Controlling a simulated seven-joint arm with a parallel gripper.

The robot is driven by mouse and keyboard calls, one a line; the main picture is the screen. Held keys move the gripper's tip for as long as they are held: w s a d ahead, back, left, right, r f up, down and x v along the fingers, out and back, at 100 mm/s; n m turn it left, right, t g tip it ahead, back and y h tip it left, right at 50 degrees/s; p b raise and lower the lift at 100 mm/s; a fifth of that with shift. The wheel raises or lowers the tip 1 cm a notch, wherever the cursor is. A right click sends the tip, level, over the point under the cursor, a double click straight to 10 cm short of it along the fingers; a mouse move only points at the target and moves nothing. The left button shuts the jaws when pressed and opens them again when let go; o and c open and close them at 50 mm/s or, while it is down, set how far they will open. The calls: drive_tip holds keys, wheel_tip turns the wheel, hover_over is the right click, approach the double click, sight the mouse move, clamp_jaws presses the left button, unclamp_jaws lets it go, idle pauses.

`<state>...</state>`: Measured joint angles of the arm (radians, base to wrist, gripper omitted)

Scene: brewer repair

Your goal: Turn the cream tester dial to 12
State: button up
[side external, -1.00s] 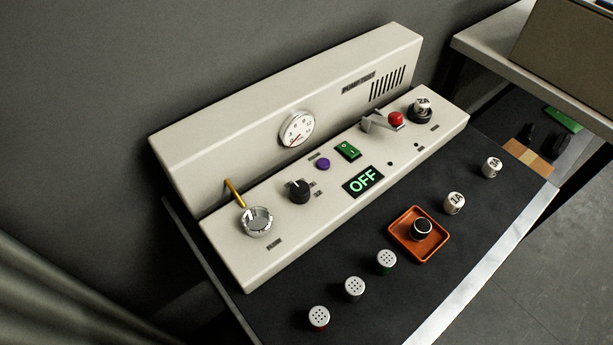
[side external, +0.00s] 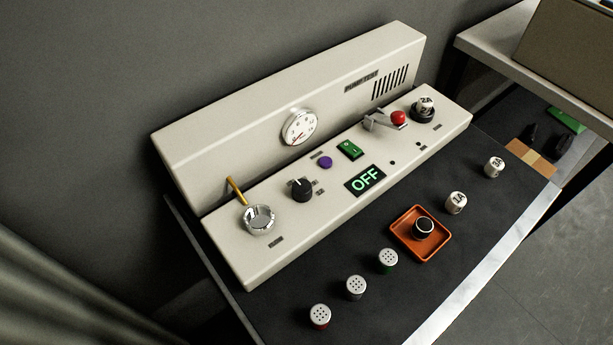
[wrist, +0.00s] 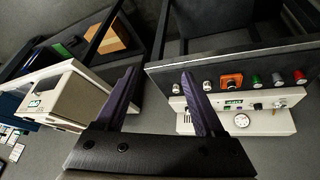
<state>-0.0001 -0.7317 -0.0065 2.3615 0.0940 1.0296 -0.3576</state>
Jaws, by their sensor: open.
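The cream tester (side external: 330,118) stands at the back of a dark bench in the side view. Its black dial (side external: 302,190) sits on the sloping front panel, with a white pointer line toward the back left. Small labels lie beside it, too small to read surely. The display (side external: 365,180) reads OFF. The tester (wrist: 275,122) also shows upside down at the right of the wrist view. My gripper (wrist: 159,72) is open and empty, its dark purple fingers apart, well away from the tester. It is not in the side view.
An orange tray (side external: 398,238) with a black knob and several loose caps stand on the bench in front.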

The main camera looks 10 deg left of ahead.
drive_tip(key=w+a+r+n+y, duration=0.2)
drive_tip(key=w+a+r+n, duration=0.2)
drive_tip(key=w+r, duration=0.3)
drive_tip(key=w+a+r+n+g+y, duration=0.2)
drive_tip(key=w+a+r+n, duration=0.3)
drive_tip(key=w+a, duration=0.25)
drive_tip(key=w+a+r+n+g+y, duration=0.2)
drive_tip(key=w+a+r+n, duration=0.2)
drive_tip(key=w+a+n, duration=0.4)
drive_tip(key=w+a+f+n+g+y, duration=0.1)
drive_tip(key=w+a+f+g, duration=0.2)
drive_tip(key=a, duration=0.7)
drive_tip(key=n+g, duration=0.3)
drive_tip(key=g, duration=0.1)
approach(303, 186)
drive_tip(key=shift+h, duration=0.4)
drive_tip(key=x, duration=0.8)
drive_tip(key=shift+s+a+f, duration=0.1)
drive_tip(key=shift+a, duration=0.45)
clamp_jaws()
